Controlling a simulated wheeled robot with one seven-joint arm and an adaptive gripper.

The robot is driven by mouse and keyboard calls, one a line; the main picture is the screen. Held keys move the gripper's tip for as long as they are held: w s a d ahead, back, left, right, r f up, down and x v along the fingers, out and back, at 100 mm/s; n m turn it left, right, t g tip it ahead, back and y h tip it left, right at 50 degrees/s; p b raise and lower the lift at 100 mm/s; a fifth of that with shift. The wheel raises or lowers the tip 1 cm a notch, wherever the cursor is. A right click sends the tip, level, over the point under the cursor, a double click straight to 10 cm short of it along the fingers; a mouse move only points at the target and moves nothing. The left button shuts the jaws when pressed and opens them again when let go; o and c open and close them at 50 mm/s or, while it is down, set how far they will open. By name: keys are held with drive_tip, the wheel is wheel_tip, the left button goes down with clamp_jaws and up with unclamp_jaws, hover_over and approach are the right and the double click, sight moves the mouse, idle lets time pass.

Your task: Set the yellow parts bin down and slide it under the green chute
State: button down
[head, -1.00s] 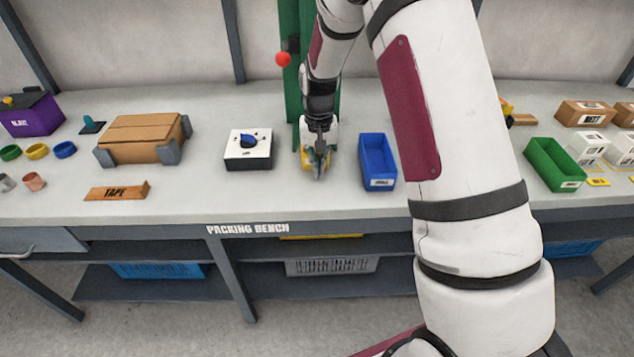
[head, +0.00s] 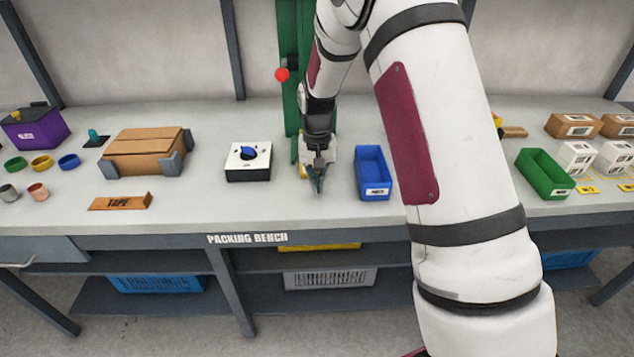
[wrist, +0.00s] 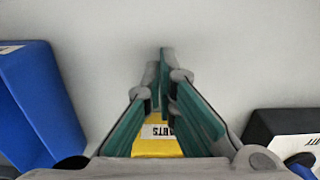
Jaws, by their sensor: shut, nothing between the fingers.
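The yellow parts bin (wrist: 158,147) shows in the wrist view behind my fingers, with part of its white label visible. In the head view only a yellow sliver (head: 303,171) shows beside my gripper, at the foot of the green chute (head: 288,60). Most of the bin is hidden, so I cannot tell how far under the chute it sits. My gripper (head: 318,190) points down in front of the bin on the bench side nearer me. Its fingertips (wrist: 163,56) are together and empty in the wrist view.
A blue bin (head: 373,178) stands right of my gripper and a white-topped box with a blue knob (head: 248,162) stands left. The bench (head: 260,208) is clear in front of my gripper.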

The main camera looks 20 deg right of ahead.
wheel_tip(320, 180, up, 10)
drive_tip(key=shift+w, duration=0.2)
drive_tip(key=s+a+r+n+t+p, duration=0.1)
drive_tip(key=s+a+r+n+t, duration=0.1)
drive_tip(key=s+r, duration=1.45)
drive_tip(key=s+a+n+t+p, duration=0.1)
drive_tip(key=s+t, duration=0.1)
drive_tip(key=s, duration=1.6)
drive_tip(key=shift+s+a+r+n, duration=0.15)
drive_tip(key=shift+a+r+n, duration=0.05)
drive_tip(key=shift+a+n, duration=0.1)
